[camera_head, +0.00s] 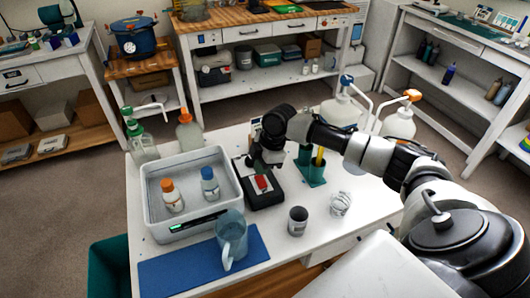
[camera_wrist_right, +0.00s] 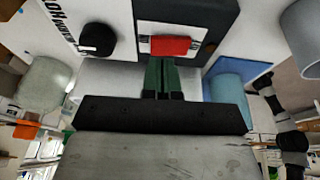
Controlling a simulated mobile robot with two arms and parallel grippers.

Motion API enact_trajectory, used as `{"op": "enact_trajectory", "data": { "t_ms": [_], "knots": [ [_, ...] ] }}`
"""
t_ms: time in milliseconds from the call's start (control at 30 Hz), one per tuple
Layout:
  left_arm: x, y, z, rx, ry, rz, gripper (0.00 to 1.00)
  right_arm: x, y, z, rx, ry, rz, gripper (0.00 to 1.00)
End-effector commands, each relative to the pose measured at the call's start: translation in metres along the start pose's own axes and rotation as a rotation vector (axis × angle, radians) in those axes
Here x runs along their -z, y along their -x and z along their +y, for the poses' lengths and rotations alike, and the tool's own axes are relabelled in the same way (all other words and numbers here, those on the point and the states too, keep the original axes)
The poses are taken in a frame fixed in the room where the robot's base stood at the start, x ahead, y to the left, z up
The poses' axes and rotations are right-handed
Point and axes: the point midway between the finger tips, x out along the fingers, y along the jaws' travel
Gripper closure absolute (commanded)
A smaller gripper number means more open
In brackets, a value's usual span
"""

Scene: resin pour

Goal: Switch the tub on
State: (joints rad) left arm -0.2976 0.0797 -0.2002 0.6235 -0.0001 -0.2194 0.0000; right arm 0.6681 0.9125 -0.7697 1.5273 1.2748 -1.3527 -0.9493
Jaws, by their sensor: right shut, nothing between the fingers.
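The tub (camera_head: 149,190) is a pale rectangular basin on the white table. It holds a bottle with an orange cap (camera_head: 172,196) and one with a blue cap (camera_head: 209,184). A small green display (camera_head: 180,228) shows on its front. Right of it lies a black box (camera_head: 265,200) with a red switch (camera_head: 262,183); the switch also shows in the right wrist view (camera_wrist_right: 170,46). My right gripper (camera_head: 258,164) is shut and empty over this box. Its green fingertips (camera_wrist_right: 160,62) are close to the red switch; I cannot tell whether they touch. My left gripper is not in view.
A clear jug (camera_head: 231,240) stands on a blue mat (camera_head: 200,272) in front. A dark cup (camera_head: 298,221), a glass (camera_head: 341,204) and a green holder (camera_head: 311,170) are to the right. Pump bottles (camera_head: 398,123) stand at the back right. The front right tabletop is mostly clear.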

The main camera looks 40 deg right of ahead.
Motion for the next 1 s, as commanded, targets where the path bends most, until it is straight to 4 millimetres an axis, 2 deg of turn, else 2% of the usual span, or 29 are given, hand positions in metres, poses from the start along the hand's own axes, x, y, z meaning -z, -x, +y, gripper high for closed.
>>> {"op": "enact_trajectory", "data": {
  "t_ms": [200, 567, 767, 1000],
  "knots": [
    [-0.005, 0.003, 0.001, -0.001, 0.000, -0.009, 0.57, -0.004, -0.016, 0.002, 0.000, 0.000, 0.000, 1.00],
    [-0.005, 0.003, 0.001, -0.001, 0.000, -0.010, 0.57, -0.005, -0.017, 0.002, 0.002, 0.000, 0.000, 1.00],
    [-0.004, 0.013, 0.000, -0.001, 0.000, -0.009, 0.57, -0.006, -0.022, 0.002, 0.091, -0.030, 0.000, 1.00],
    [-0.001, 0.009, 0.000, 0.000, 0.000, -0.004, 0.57, -0.008, -0.025, 0.001, 0.090, -0.027, -0.003, 1.00]
  ]
}}
